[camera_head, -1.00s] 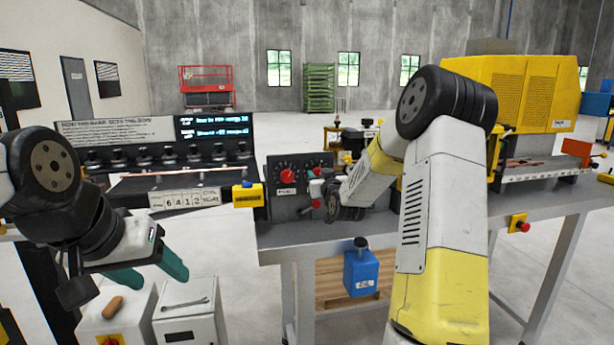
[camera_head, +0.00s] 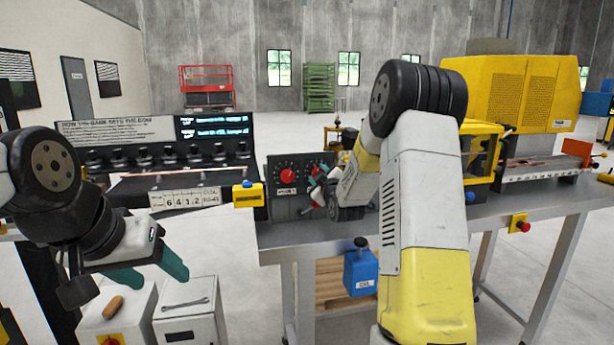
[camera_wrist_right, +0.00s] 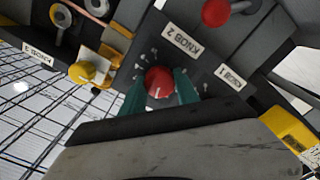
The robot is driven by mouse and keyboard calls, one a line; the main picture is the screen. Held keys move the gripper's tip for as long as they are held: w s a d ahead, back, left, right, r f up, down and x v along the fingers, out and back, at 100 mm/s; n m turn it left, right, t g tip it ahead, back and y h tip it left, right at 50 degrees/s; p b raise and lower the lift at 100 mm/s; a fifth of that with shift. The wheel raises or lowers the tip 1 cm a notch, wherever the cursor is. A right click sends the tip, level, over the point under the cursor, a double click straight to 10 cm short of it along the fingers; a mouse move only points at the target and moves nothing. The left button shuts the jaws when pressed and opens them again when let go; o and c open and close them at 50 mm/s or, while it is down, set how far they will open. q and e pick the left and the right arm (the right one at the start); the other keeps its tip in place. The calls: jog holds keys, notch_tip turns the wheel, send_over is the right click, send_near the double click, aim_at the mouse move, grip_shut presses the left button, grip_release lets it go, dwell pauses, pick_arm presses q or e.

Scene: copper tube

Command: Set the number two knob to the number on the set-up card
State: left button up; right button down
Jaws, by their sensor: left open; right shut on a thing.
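My right gripper (camera_wrist_right: 159,92) has its teal fingers on both sides of a round red knob (camera_wrist_right: 158,80) with a pale pointer line. It is shut on this knob, next to a label reading KNOB 2 (camera_wrist_right: 182,38). In the head view my right wrist hides most of this knob at the grey panel (camera_head: 272,208). Another red knob (camera_head: 288,175) shows on that panel, to the left. A white card (camera_head: 185,198), left of the panel, bears digits that look like 6 4 1 2; its small print is unreadable. My left gripper (camera_head: 150,272) is open and empty above white boxes.
A KNOB 1 label (camera_wrist_right: 230,78), a red ball-ended handle (camera_wrist_right: 215,12) and a yellow knob (camera_wrist_right: 82,72) lie close around the right gripper. A yellow box (camera_head: 248,195) stands left of the panel.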

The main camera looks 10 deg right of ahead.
jog(key=shift+n, duration=1)
jog(key=c, duration=0.9)
grip_release()
jog(key=s, duration=0.8)
jog(key=shift+d, duration=0.15)
